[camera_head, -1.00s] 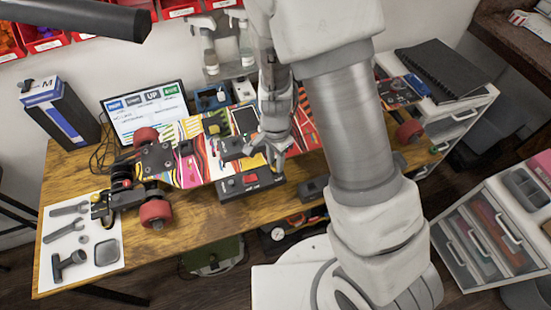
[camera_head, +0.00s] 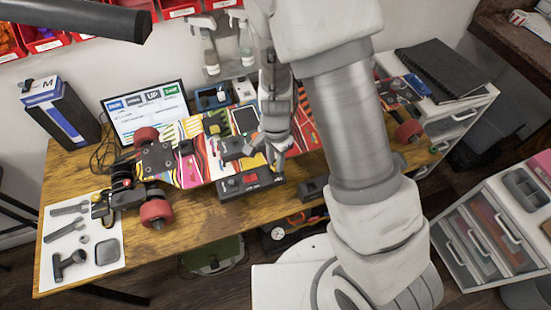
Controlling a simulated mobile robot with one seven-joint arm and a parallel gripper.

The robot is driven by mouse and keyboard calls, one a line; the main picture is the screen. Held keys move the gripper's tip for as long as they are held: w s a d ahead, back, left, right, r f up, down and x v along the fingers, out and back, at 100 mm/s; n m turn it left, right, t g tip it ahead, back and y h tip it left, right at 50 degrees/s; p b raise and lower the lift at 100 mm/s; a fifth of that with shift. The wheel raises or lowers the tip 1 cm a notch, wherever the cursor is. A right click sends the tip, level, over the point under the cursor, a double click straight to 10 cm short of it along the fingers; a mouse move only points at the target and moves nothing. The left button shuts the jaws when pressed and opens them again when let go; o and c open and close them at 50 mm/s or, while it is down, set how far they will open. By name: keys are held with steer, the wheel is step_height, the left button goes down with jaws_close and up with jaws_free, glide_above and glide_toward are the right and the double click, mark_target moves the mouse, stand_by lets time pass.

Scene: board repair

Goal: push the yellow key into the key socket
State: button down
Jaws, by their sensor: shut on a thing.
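My gripper (camera_head: 270,152) is over the front edge of the upturned skateboard (camera_head: 200,160), right of the middle of its colourful deck. It is shut on the yellow key (camera_head: 279,163), of which only a small yellow piece shows below the fingers. The fingers and my arm hide the rest. I cannot make out the key socket or tell whether the key touches it. A dark box with a red part (camera_head: 250,182) sits at the deck's front edge, just left of and below the gripper.
A monitor (camera_head: 146,113) and a dark blue box (camera_head: 62,112) stand at the back left. A white tool mat (camera_head: 108,221) lies at the front left. A drawer unit (camera_head: 500,220) stands at the right. My arm covers much of the right side.

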steer(key=shift+f+b, duration=0.75)
steer(key=shift+f, duration=0.3)
stand_by(1.6)
steer(key=shift+c, duration=1.5)
jaws_free()
steer(key=shift+r, duration=0.3)
steer(key=shift+r+p, duration=1.25)
steer(key=shift+p, duration=0.15)
steer(key=shift+r, duration=0.1)
steer(key=shift+r+p, duration=2.7)
steer(key=shift+r, duration=0.25)
